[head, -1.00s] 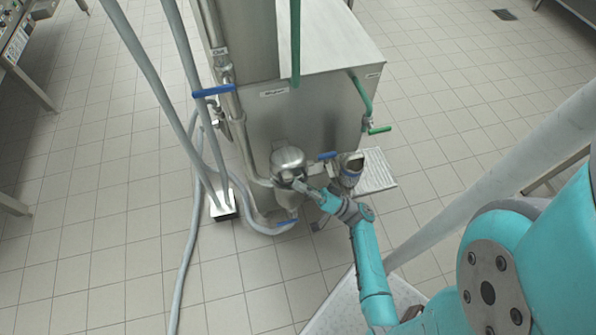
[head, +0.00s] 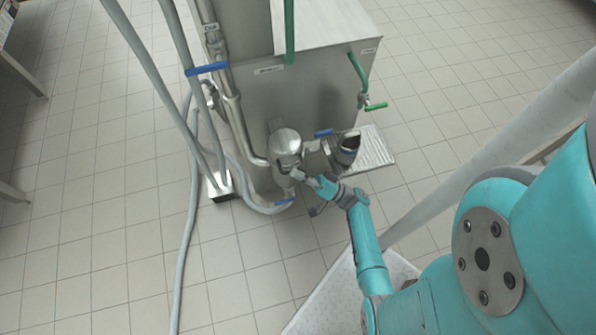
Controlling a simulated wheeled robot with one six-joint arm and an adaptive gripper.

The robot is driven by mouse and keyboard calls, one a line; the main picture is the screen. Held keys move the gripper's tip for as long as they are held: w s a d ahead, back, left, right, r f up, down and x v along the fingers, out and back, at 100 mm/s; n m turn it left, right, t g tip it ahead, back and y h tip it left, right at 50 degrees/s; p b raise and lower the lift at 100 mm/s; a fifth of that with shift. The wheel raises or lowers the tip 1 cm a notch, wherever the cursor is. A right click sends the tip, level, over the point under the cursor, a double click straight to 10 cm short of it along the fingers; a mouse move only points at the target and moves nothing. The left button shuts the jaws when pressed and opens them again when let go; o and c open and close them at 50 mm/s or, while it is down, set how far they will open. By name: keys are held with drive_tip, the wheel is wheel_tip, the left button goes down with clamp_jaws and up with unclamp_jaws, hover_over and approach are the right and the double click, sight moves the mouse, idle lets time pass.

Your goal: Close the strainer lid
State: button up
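The strainer (head: 284,160) is a shiny metal pot on the pipework at the front of the steel tank. Its round lid (head: 285,140) shows as a bright disc at the top; I cannot tell whether it sits fully down. My gripper (head: 299,175) is at the strainer's front right side, just below the lid. It looks in contact with or very close to the strainer, but its fingers are too small and partly merged with the metal to tell whether they are open or shut.
The steel tank (head: 315,110) stands behind. Blue-handled valves are near the strainer, one (head: 325,133) to its right and one (head: 283,200) below. A metal cup-like fitting (head: 347,148) is to the right. Grey hoses (head: 187,230) run at left. The tiled floor is open.

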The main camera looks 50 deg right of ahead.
drive_tip(key=shift+o, duration=0.6)
drive_tip(key=shift+w+d, duration=0.3)
drive_tip(key=shift+s+a, duration=0.1)
drive_tip(key=shift+r, duration=0.45)
drive_tip(key=o, duration=0.4)
wheel_tip(320, 180, up, 8)
drive_tip(key=shift+f, duration=0.1)
drive_tip(key=shift+c, duration=0.2)
drive_tip(key=o, duration=0.4)
drive_tip(key=shift+r, duration=0.7)
